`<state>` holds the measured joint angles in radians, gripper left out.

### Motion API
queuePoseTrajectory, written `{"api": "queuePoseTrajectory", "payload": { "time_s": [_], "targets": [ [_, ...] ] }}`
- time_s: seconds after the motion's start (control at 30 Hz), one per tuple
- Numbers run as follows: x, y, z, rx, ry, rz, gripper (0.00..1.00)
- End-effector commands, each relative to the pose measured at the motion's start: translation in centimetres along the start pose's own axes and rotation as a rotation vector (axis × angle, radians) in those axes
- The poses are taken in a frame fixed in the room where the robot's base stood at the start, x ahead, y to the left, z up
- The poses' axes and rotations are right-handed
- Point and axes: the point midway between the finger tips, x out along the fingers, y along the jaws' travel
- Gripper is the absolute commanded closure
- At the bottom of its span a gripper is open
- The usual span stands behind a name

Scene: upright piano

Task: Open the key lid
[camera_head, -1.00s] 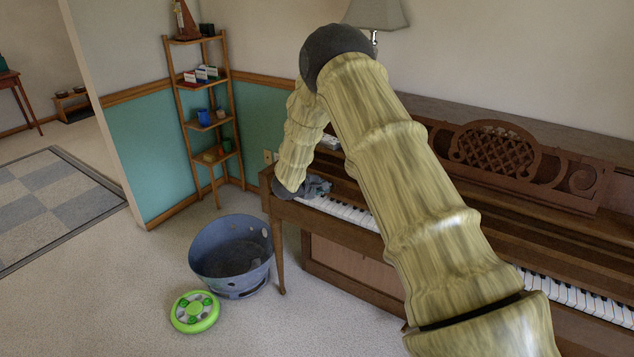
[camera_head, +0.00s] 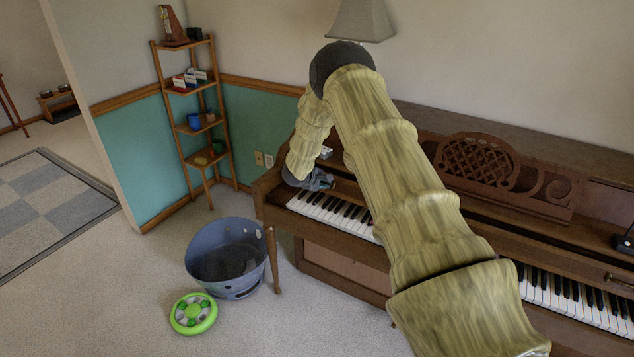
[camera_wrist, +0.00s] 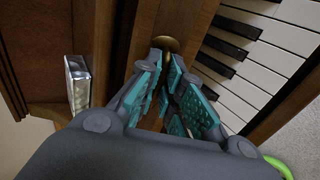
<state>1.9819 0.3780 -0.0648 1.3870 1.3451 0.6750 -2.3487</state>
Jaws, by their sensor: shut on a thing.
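The upright piano's wooden key lid (camera_head: 585,264) is drawn partly back, with the white and black keys (camera_head: 330,212) bare in front of it. A dark knob or handle (camera_head: 622,283) shows on the lid at the right. The lid's middle is hidden by my arm.
A carved music stand (camera_head: 490,165) rises behind the lid. A small metallic box (camera_wrist: 77,84) lies beside the lid in the wrist view. A blue-grey tub (camera_head: 228,258) and a green round toy (camera_head: 193,313) stand on the floor left of the piano. Carpet is clear at the front left.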

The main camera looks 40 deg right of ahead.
Motion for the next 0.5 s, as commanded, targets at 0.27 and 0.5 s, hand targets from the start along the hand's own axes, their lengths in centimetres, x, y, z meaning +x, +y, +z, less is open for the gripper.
{"api": "queuePoseTrajectory", "payload": {
  "time_s": [0.27, 0.5],
  "targets": [
    [0.39, 0.16, 0.45, 0.002, -0.003, -0.003, 1.0],
    [0.43, 0.18, 0.49, 0.003, -0.003, -0.003, 1.0]
  ]
}}
